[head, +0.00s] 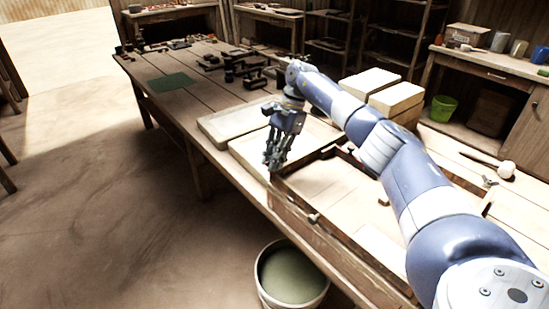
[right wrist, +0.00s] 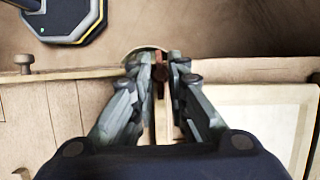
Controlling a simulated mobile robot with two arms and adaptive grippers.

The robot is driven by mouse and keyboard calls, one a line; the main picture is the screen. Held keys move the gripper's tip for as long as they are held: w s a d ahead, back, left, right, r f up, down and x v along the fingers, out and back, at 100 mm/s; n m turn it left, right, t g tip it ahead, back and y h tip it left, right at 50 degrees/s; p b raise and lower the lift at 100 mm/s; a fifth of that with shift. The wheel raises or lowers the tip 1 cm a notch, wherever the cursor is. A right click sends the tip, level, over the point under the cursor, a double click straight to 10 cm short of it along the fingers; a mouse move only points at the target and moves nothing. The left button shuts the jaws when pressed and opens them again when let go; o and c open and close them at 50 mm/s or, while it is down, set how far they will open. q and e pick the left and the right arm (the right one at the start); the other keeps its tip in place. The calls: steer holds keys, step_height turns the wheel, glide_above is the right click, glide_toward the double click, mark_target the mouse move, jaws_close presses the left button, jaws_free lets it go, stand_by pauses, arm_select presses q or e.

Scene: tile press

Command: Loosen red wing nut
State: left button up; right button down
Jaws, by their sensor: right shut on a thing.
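The red wing nut (right wrist: 160,76) shows as a small reddish piece between the fingertips of my right gripper (right wrist: 160,66) in the right wrist view. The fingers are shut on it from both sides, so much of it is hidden. In the head view my right gripper (head: 270,162) points down at the far left corner of the wooden press frame (head: 290,208). There the nut is hidden by the fingers. I cannot tell how far the nut is turned. My left gripper is not in view.
Pale slabs (head: 237,121) lie beyond the gripper, and pale blocks (head: 371,81) are stacked behind. A bucket (head: 291,276) stands on the floor by the bench. A grey wing-shaped piece (head: 490,181) lies at right.

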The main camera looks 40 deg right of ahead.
steer(key=c, duration=1.6)
jaws_free()
steer(key=shift+o, duration=0.2)
steer(key=shift+r, duration=0.1)
steer(key=v, duration=1.1)
steer(key=shift+d+r, duration=0.25)
steer(key=shift+r, duration=0.1)
steer(key=shift+w+a, duration=0.1)
